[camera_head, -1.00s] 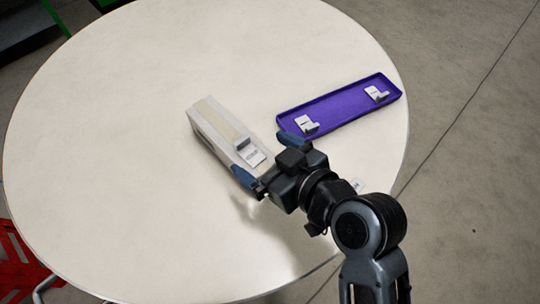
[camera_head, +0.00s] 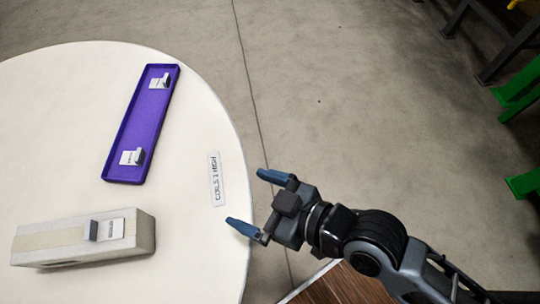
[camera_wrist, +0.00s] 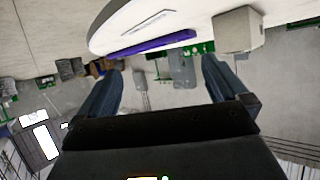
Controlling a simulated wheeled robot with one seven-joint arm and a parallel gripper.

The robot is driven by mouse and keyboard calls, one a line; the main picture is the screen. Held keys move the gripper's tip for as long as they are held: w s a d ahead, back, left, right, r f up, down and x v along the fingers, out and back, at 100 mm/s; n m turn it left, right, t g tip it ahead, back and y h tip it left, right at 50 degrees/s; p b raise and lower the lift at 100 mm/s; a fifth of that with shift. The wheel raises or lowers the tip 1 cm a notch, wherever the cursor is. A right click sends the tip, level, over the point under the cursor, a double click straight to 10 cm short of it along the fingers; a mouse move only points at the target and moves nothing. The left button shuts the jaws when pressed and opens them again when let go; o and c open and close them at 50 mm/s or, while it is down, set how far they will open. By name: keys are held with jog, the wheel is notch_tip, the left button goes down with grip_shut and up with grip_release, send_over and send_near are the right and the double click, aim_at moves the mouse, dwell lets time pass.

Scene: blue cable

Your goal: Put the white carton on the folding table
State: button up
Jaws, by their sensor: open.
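The white carton (camera_head: 80,237) lies on its long side on the round white table (camera_head: 60,110), at the lower left of the head view, with a small grey and white piece on its top. It also shows at the top of the wrist view (camera_wrist: 238,30). My gripper (camera_head: 252,202) is open and empty, by the table's right edge. It is well to the right of the carton and apart from it. In the wrist view both blue fingers show with nothing between them. I cannot tell whether the round table is the folding table.
A purple tray (camera_head: 127,140) with two small grey and white pieces lies on the table behind the carton. A printed label (camera_head: 215,179) lies near the table edge. A brown wooden surface (camera_head: 345,285) shows at the bottom. Bare floor (camera_head: 350,110) lies to the right; green parts (camera_head: 522,185) stand at far right.

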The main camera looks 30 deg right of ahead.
jog(key=s+d+r+m+t+h, duration=0.1)
jog(key=s+d+r+m+h, duration=0.1)
jog(key=s+d+r, duration=0.3)
jog(key=s+d+r+m+t+h, duration=0.2)
jog(key=s+d, duration=0.6)
jog(key=s, duration=0.4)
notch_tip(320, 180, up, 3)
jog(key=shift+r+m+t+h, duration=0.15)
jog(key=shift+m+t+h, duration=0.25)
jog(key=shift+h, duration=0.6)
